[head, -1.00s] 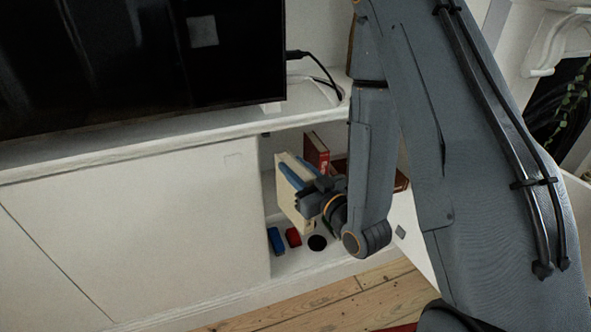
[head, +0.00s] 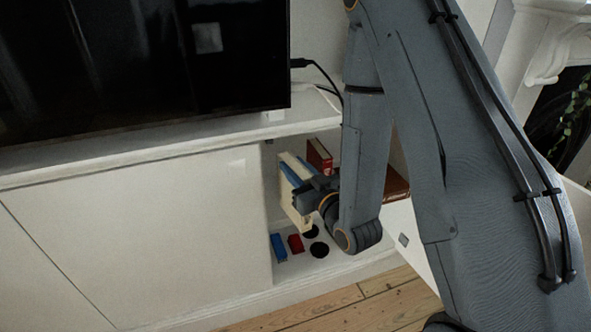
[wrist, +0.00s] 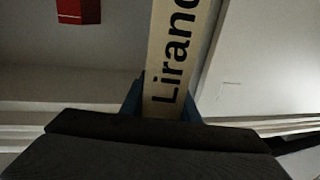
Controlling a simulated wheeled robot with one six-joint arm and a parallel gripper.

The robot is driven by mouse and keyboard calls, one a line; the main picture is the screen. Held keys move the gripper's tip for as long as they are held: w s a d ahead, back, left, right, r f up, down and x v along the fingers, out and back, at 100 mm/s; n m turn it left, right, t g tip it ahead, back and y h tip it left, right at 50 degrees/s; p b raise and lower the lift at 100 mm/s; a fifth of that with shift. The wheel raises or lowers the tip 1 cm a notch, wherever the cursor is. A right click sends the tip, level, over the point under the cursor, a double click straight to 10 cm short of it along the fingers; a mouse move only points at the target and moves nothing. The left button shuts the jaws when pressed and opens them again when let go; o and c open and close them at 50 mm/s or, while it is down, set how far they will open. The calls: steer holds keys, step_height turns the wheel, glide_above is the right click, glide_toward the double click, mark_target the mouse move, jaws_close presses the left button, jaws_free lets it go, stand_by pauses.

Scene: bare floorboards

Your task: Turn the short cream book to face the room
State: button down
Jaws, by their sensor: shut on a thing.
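The cream book (head: 287,200) is upright and slightly tilted in the open cabinet bay, in the head view. My gripper (head: 298,177) is shut on it, with a blue finger on each side. The book appears held above the cabinet floor. In the wrist view, the cream spine (wrist: 181,50) with dark letters, partly readable as "Liran", stands between the blue fingers (wrist: 165,103) and points toward me. The lower end of the spine is hidden behind the dark gripper body.
A red book (head: 319,156) stands behind, and a brown book (head: 396,186) lies to the right, partly behind my arm. A blue block (head: 278,247), a red block (head: 296,243) and dark discs (head: 319,249) sit on the cabinet floor (head: 300,266). A closed white panel (head: 140,230) borders the left.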

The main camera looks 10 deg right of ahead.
steer(key=w+a+m+t+h+b, duration=0.1)
steer(key=w+a+m+h+b, duration=0.1)
steer(key=w, duration=1.3)
steer(key=shift+w+h, duration=0.25)
steer(key=shift+h, duration=0.35)
stand_by(2.6)
steer(key=shift+r, duration=0.1)
steer(key=shift+f, duration=0.3)
stand_by(0.7)
steer(key=c, duration=1.3)
jaws_free()
steer(key=shift+f, duration=0.1)
